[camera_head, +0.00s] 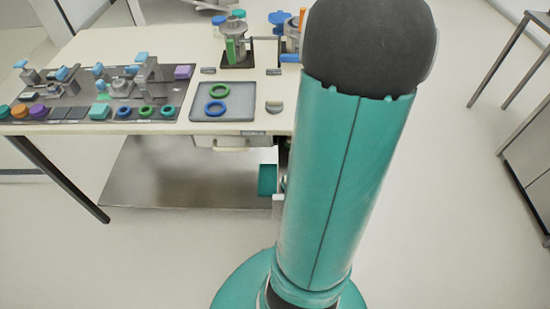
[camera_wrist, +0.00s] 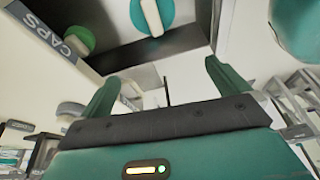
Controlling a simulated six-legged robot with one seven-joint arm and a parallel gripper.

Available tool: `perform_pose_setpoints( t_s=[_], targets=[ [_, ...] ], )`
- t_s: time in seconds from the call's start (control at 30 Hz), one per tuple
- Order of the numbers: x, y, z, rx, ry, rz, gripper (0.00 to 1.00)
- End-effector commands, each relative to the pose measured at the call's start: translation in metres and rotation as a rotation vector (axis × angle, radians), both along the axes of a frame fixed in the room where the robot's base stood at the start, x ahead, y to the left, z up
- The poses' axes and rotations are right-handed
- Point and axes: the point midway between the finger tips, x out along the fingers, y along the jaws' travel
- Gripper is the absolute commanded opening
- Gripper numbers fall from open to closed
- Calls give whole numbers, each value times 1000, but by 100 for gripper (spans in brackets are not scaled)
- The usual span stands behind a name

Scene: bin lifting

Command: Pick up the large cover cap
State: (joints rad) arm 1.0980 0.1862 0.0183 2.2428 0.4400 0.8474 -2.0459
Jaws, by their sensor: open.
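In the wrist view, a large teal round cap (camera_wrist: 168,14) with a pale raised bar across it lies in a dark-floored bin at the top. It is cut off by the top edge of the picture. A smaller green round cap (camera_wrist: 84,35) lies left of it, partly hidden by the bin wall. The bin wall (camera_wrist: 82,70) bears the label CAPS. My gripper (camera_wrist: 160,74) is open and empty, its two teal fingers apart from the caps, which show beyond the fingertips. The head view does not show my gripper.
In the head view, a table (camera_head: 150,48) carries a dark mat (camera_head: 72,113) with several fixtures and coloured parts. A grey tray (camera_head: 250,113) holds a green ring (camera_head: 219,97) and a blue ring (camera_head: 215,115). My arm hides the table's right part.

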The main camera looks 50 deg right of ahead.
Motion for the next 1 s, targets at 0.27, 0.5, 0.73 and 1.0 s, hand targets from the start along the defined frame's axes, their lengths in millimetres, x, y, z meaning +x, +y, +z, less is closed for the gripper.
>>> perform_pose_setpoints(
  t_s=[0.27, 0.5, 0.73, 1.0],
  targets=[
    [-37, -33, -38, 17, -60, 61, 100],
    [-24, -22, -76, 19, -60, 66, 100],
    [-11, -12, -108, 15, -60, 66, 100],
    [-1, -3, -131, 17, -59, 67, 100]
  ],
)
